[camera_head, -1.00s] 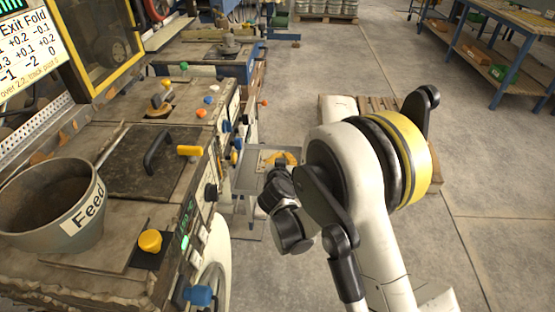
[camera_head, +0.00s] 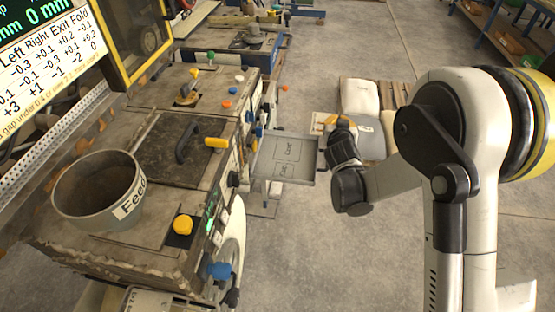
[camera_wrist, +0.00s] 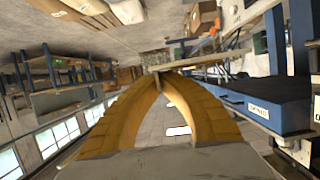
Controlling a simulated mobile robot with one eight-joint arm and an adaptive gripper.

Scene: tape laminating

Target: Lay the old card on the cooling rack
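My gripper (camera_head: 332,121) is in the head view, in front of the pallet and just right of the grey tray. In the wrist view its two yellow fingers (camera_wrist: 161,76) curve together and their tips meet. A thin pale strip shows behind or at the tips; I cannot tell whether it is a card held edge-on. The grey tray (camera_head: 284,172) has outlined areas with lettering that seems to include "Card" and "Cool". I see no loose card on it. I cannot pick out the old card or be sure which area is the cooling rack.
The machine bench (camera_head: 130,235) fills the left, with a Feed pot (camera_head: 95,195), a black handle (camera_head: 186,143) and coloured knobs along its edge. A pallet (camera_head: 395,92) with pale sacks (camera_head: 360,96) stands behind my gripper. The floor between is open.

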